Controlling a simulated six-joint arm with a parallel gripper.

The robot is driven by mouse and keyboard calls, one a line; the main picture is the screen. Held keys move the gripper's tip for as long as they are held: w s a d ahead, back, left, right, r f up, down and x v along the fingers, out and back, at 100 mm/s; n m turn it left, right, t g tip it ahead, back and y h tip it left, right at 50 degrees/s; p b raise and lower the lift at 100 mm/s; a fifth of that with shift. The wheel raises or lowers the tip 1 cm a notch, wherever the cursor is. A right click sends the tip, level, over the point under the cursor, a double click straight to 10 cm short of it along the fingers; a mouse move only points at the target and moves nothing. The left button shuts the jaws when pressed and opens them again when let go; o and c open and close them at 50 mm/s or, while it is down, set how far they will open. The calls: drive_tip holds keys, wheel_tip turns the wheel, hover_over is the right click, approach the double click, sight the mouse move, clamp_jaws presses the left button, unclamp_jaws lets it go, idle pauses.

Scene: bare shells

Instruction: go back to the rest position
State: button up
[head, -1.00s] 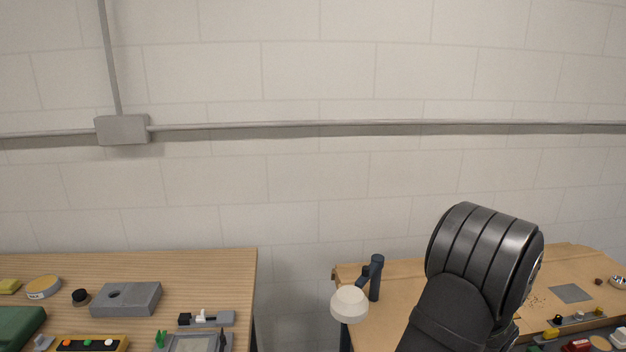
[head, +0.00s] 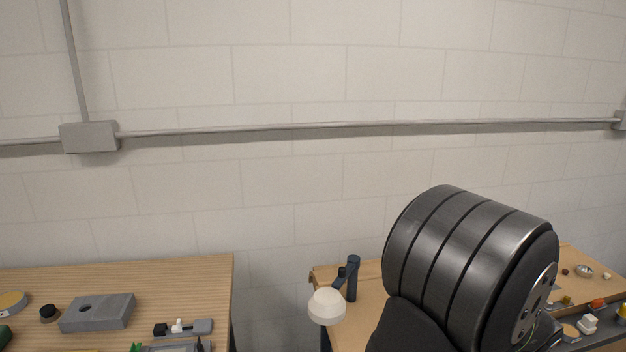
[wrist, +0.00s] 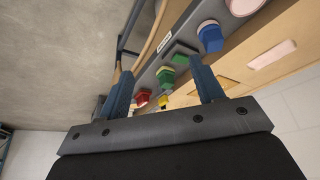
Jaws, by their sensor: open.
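My gripper (wrist: 165,92) shows in the wrist view with its two blue fingers wide apart and nothing between them. Behind the fingers is a grey rail or tray (wrist: 180,58) with coloured pieces on it, apart from the fingers as far as I can tell. In the head view a dark, banded part of my arm fills the lower right, and my gripper is out of that view.
A wooden table (head: 150,275) at left holds a grey block with a hole (head: 97,313) and a small slide fixture (head: 184,327). A second table (head: 372,290) at right carries a lamp (head: 327,306) and small parts, partly behind my arm. Bare floor (wrist: 60,60) shows in the wrist view.

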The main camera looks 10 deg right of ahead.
drive_tip(key=w, duration=3)
drive_tip(key=shift+d+f, duration=0.3)
drive_tip(key=shift+f, duration=0.05)
